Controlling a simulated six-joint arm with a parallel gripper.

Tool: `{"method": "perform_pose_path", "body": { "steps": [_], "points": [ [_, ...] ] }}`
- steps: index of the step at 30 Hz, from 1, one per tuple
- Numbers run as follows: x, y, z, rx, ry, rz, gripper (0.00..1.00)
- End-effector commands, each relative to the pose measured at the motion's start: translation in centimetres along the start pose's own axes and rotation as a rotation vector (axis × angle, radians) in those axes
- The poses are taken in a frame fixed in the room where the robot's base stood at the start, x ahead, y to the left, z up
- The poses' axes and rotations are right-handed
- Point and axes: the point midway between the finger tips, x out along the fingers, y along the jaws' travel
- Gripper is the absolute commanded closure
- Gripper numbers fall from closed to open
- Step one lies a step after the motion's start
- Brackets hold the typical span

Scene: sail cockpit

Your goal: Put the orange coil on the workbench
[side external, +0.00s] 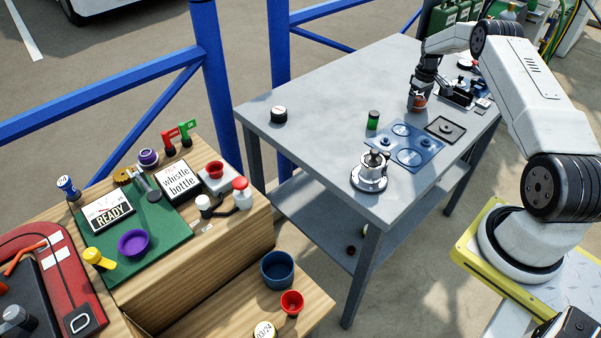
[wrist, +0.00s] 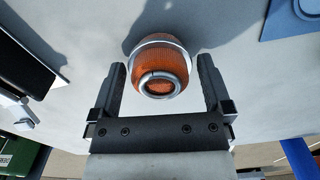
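The orange coil (wrist: 161,68), a ribbed orange body with silver rings, shows in the wrist view between and just beyond the fingertips. In the side external view a small orange part of it (side external: 420,100) shows under my gripper (side external: 418,97), over the far part of the grey workbench (side external: 318,110). My gripper (wrist: 162,80) is open, with a finger on each side of the coil and narrow gaps visible. The coil appears to stand on the grey top, but its base is hidden.
On the workbench are a blue mat (side external: 432,140), a dark square tray (side external: 446,129), a green cylinder (side external: 373,120), a silver pot-like piece (side external: 369,175) and a black round piece (side external: 279,114). Dark equipment (side external: 457,96) stands close right of my gripper. The bench's left part is mostly clear.

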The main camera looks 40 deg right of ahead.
Motion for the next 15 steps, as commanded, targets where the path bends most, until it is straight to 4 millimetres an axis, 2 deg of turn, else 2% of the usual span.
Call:
{"method": "perform_pose_path", "body": {
  "steps": [8, 15],
  "points": [
    [-0.8, 0.0, 0.0, 0.000, 0.001, 0.000, 0.00],
    [-3.4, 0.0, 0.0, 0.000, 0.001, 0.000, 0.00]
  ]
}}
